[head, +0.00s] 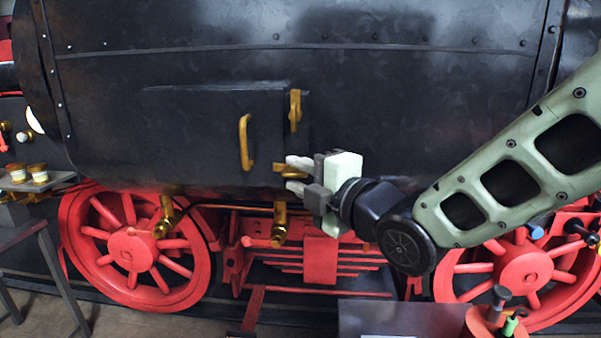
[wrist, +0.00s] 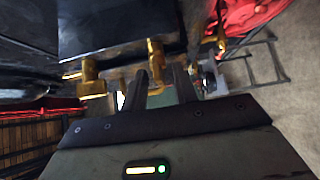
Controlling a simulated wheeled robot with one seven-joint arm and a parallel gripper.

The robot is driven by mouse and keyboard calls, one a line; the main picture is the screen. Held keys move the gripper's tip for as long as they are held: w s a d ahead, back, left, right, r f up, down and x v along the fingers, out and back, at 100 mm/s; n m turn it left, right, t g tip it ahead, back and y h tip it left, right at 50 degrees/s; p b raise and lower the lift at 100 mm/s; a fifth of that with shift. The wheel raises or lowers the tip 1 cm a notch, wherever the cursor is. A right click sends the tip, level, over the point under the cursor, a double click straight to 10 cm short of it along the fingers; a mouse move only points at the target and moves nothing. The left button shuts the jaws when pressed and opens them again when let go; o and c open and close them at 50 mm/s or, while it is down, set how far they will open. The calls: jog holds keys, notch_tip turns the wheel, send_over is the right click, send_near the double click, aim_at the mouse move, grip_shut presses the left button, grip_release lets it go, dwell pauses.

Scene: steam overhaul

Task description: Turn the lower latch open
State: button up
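The lower latch (head: 281,168) is a brass lever lying roughly level at the lower right edge of the dark hatch door (head: 200,130). It also shows just beyond my fingertips in the wrist view (wrist: 155,58). The upper latch (head: 295,110) is brass and stands upright at the door's right edge; in the wrist view it is left of my fingers (wrist: 90,80). My gripper (head: 298,173) is open. Its two pale-tipped fingers are above and below the lower latch's right end and hide part of it. I cannot tell whether they touch it.
A brass handle (head: 246,142) stands upright on the door, left of the latches. Brass pipe fittings (head: 280,225) hang below the boiler. Red wheels (head: 133,250) are beneath. A side table with jars (head: 38,173) stands far left.

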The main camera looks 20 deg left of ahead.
grip_shut()
jog(key=shift+f+b, duration=0.3)
jog(key=shift+b, duration=0.75)
jog(key=m+t+h+b, duration=0.1)
jog(key=m+t+b, duration=0.3)
jog(key=b, duration=0.7)
jog(key=m+t+h+b, duration=0.1)
jog(key=m+t+b, duration=0.4)
jog(key=m+b, duration=0.4)
jog(key=a+f+m+t+b, duration=0.1)
jog(key=m+t+b, duration=0.3)
jog(key=b, duration=1)
jog(key=shift+s+f+m+t+h, duration=0.1)
jog(key=shift+m+t+h, duration=0.3)
jog(key=shift+m, duration=1)
jog(key=shift+r+m+t+h+b, duration=0.15)
jog(key=shift+m+t+h+b, duration=0.4)
jog(key=shift+m+h, duration=1.05)
jog(key=shift+r+m+t+h+b, duration=0.1)
jog(key=shift+m+t+h+b, duration=0.15)
jog(key=shift+m+t+h, duration=0.95)
jog(key=shift+m+g+h, duration=0.25)
jog(key=shift+m+h, duration=0.15)
jog(key=shift+m, duration=0.6)
